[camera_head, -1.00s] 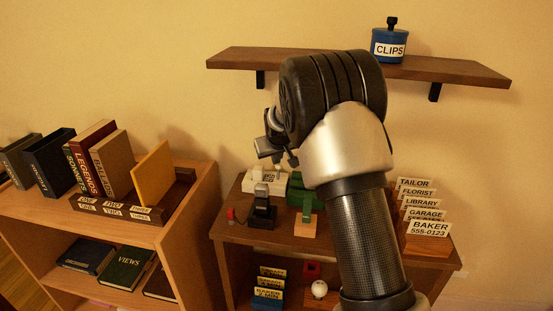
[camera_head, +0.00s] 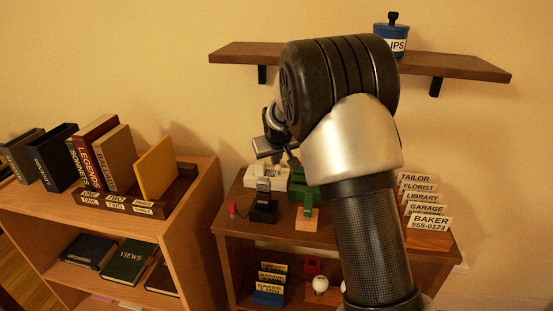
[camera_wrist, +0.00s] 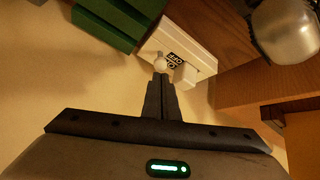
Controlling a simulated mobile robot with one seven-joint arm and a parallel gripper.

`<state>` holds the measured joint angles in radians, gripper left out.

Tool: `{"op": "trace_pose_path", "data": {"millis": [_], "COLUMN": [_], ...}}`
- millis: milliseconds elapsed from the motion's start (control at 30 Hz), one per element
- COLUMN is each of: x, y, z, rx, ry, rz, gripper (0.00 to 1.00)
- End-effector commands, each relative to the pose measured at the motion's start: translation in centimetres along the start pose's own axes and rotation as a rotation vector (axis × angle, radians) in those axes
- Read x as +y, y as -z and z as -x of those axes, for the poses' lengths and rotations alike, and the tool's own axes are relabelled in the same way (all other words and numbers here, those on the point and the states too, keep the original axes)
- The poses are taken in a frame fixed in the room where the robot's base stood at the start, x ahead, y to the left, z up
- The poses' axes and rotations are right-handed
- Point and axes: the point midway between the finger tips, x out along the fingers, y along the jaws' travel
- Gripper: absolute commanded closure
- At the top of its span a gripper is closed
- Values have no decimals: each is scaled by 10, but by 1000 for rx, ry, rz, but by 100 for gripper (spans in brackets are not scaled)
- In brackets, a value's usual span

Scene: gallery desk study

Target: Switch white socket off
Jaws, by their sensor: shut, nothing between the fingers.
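The white socket (camera_wrist: 200,45) is a white block with a black label reading OFF and a smaller white block at one end. My gripper (camera_wrist: 161,76) is shut and empty. Its fingertips point at the socket's near edge and overlap a small rounded pale part there; I cannot tell whether they touch it. In the head view my gripper (camera_head: 270,150) is above the socket, partly hidden by my arm.
A green block (camera_wrist: 120,22) sits right beside the socket. Card holders (camera_head: 428,222) are at the right. A wall shelf (camera_head: 460,68) with a blue clips jar (camera_head: 388,42) is above.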

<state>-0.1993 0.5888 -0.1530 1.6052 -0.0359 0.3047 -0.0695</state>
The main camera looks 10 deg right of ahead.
Motion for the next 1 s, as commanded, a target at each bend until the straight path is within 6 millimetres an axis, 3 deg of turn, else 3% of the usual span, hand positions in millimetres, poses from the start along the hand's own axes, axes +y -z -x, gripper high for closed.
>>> {"op": "trace_pose_path", "data": {"millis": [467,567,1000], "x": [0,0,-1], "y": [-1,0,1], "z": [10,27,133], "rx": [-3,-1,3], "ry": [0,0,1], "rz": [-1,-2,0], "gripper": [100,100,100]}}
